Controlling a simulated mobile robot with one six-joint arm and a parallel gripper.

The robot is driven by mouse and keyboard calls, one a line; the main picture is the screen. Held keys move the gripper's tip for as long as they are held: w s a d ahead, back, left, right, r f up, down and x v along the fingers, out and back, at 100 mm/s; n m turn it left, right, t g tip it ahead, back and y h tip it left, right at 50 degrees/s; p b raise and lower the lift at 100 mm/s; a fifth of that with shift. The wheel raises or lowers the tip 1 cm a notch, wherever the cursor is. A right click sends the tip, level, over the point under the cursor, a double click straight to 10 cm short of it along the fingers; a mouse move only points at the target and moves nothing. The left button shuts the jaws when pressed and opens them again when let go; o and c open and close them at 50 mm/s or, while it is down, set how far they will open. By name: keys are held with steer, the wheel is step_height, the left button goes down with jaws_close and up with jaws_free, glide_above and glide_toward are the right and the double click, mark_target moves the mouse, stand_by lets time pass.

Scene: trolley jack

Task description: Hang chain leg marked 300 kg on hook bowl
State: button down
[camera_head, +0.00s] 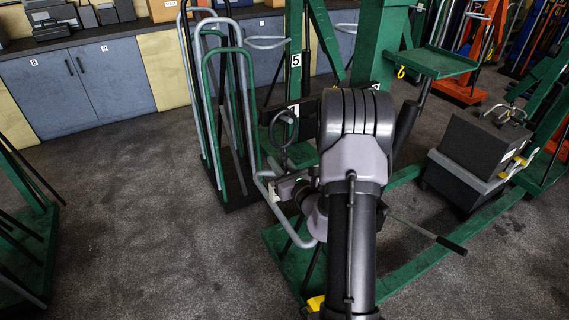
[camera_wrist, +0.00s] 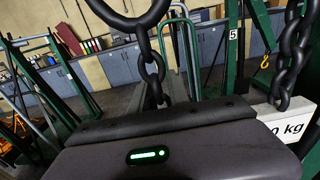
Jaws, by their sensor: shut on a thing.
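My gripper (camera_head: 284,178) is shut on a dark chain leg; its fingertips are mostly hidden in both views. A large black ring (camera_head: 283,124) of the chain leg stands above the gripper. In the wrist view the ring (camera_wrist: 126,20) is cut by the top edge, with links (camera_wrist: 154,77) running down behind the gripper body. More chain (camera_wrist: 292,50) hangs at the right, by a white tag (camera_wrist: 290,127) reading "0 kg"; its leading figures are hidden. A small yellow hook (camera_wrist: 265,61) shows beyond; I cannot tell whether it is the task's hook.
A green lifting frame marked 5 (camera_head: 295,60) stands directly behind my arm. A rack of bent tubes (camera_head: 215,110) is close on the left. A dark block (camera_head: 482,142) sits at the right.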

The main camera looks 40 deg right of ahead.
mark_target(286, 164)
steer(key=shift+r, duration=0.1)
steer(key=shift+r+p, duration=0.85)
steer(key=shift+r, duration=0.1)
steer(key=shift+b+v, duration=1.45)
steer(key=shift+v, duration=2.1)
